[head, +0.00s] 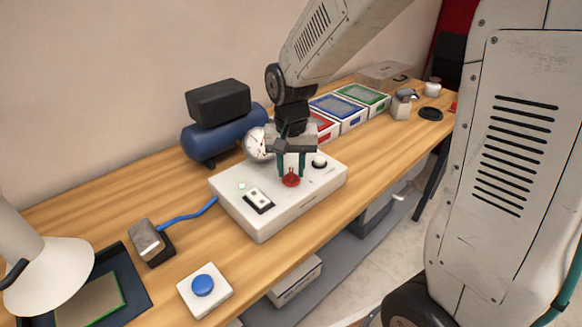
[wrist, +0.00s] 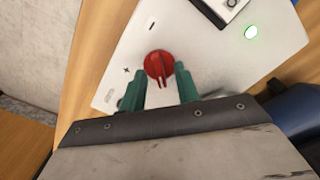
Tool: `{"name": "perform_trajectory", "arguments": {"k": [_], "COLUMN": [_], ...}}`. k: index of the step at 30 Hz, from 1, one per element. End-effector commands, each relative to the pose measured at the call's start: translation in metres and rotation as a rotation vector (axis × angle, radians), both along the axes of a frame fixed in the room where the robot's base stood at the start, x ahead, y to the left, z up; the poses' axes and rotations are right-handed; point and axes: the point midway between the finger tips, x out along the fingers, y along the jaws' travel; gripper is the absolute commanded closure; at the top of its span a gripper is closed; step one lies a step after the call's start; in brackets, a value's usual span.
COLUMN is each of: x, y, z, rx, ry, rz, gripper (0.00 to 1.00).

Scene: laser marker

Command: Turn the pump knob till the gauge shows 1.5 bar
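The red pump knob (head: 291,180) sits on top of the white pump box (head: 228,204). It also shows in the wrist view (wrist: 158,66), between minus and plus marks, with its grip ridge running nearly up and down the picture. My gripper (head: 291,172) points down over the knob. Its two green fingers are apart, one on each side of the knob, and the tips (wrist: 157,78) appear at or just above its level. I cannot tell whether either finger touches it. The round white gauge (head: 255,145) stands behind the box, partly covered by my gripper; its reading is too small to make out.
A blue tank (head: 205,140) stands behind. Red, blue (head: 338,108) and green trays lie right. A blue button (head: 203,285) is in front.

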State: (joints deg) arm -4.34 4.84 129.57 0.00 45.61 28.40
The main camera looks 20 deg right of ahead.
Motion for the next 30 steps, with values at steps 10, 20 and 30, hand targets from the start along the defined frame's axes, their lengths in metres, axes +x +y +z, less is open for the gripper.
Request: {"name": "perform_trajectory", "arguments": {"k": [10,20,30], "x": [0.0,-0.0001,0.0001], "y": [0.0,0.0001,0.0002], "z": [-0.0038,-0.0035,-0.0033], "rx": [0.0,0.001,0.001], "ry": [-0.001,-0.001,-0.001], "rz": [0.0,0.028,0.333], "gripper": [0.77,1.0,1.0]}}
